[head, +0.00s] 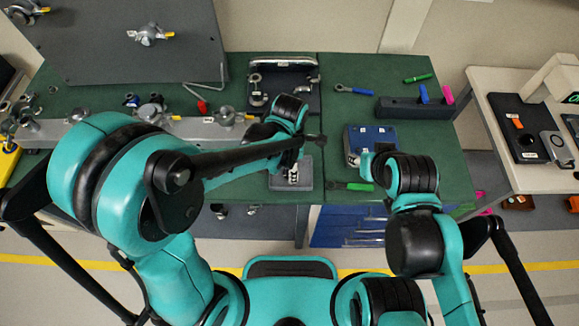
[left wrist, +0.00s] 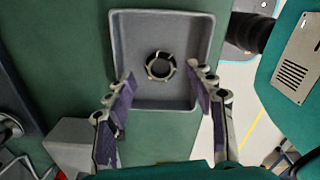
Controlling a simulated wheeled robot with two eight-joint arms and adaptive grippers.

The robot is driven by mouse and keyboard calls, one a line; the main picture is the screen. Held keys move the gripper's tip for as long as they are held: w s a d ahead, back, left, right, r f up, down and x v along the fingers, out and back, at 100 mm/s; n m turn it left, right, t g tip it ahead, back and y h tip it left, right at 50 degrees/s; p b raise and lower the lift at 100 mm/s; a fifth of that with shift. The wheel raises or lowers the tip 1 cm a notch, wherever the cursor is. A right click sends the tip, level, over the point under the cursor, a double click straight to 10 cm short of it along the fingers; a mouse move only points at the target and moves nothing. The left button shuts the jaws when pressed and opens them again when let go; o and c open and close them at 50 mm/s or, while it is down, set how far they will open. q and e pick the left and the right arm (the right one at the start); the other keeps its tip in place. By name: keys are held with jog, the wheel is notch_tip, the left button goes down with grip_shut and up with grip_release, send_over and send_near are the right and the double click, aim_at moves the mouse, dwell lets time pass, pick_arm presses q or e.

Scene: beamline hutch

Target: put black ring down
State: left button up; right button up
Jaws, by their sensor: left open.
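The black ring (left wrist: 160,66) lies flat on the floor of a shallow grey tray (left wrist: 122,28) in the left wrist view. My left gripper (left wrist: 162,74) is open above the tray. Its two fingers are spread to either side of the ring and apart from it. In the head view the grey tray (head: 273,184) is near the bench's front edge, partly hidden by my left arm; I cannot make out the ring there. My right arm is over the right part of the bench, but its gripper fingers do not show.
A blue box (head: 370,134) and a green-handled tool (head: 358,187) lie right of the tray. A dark tray (head: 285,62) with fittings stands behind. A metal rail (head: 190,128) with clamps runs left. Bare green bench (head: 345,66) shows at the back.

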pick_arm(q)
notch_tip(320, 180, up, 10)
jog(key=r+p, duration=0.1)
jog(key=p, duration=0.2)
jog(key=s+a+r+m+t, duration=0.2)
jog(key=a+r+m+t, duration=0.1)
jog(key=a+m, duration=0.5)
jog(key=s+a+r+m+t, duration=0.3)
jog(key=a+m, duration=0.6)
jog(key=m, duration=0.4)
jog(key=shift+a+t, duration=0.2)
jog(key=shift+t, duration=0.4)
jog(key=shift+s+f, duration=0.1)
